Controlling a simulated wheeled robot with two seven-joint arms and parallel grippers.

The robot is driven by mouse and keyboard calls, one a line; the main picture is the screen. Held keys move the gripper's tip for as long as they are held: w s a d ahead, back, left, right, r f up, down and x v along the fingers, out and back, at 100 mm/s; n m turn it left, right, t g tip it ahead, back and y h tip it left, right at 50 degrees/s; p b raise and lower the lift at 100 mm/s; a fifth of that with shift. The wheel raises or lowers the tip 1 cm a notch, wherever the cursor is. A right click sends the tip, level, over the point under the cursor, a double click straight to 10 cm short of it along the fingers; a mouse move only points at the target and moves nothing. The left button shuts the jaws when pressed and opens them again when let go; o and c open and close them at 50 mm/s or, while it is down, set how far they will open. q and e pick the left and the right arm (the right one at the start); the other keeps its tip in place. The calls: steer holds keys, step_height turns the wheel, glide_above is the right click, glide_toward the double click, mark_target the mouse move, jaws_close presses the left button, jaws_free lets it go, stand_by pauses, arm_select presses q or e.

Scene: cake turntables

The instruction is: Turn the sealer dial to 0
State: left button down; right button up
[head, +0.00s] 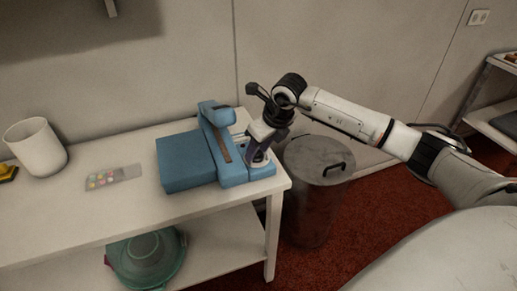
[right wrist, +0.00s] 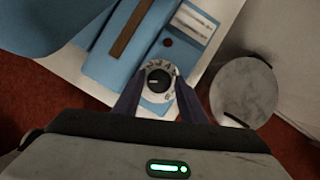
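The blue sealer (head: 190,160) stands on the white table near its right end, with its arm raised at the right side. The sealer dial shows in the right wrist view as a black knob (right wrist: 158,80) on a white numbered face. A pale mark on the knob points left in that view; I cannot read the numbers clearly. My right gripper (right wrist: 158,92) is open, one finger on each side of the dial, with gaps visible beside the knob. In the head view my right gripper (head: 262,148) hides the dial. My left gripper is not in view.
A grey lidded bin (head: 316,200) stands on the red floor right of the table (head: 90,215). A white cup (head: 36,148) and a pack with coloured dots (head: 112,177) are at left. A green bowl (head: 148,262) is on the lower shelf.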

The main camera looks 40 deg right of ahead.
steer(key=v, duration=1)
steer(key=shift+r+b, duration=0.2)
steer(key=shift+b, duration=0.15)
steer(key=shift+a, duration=0.1)
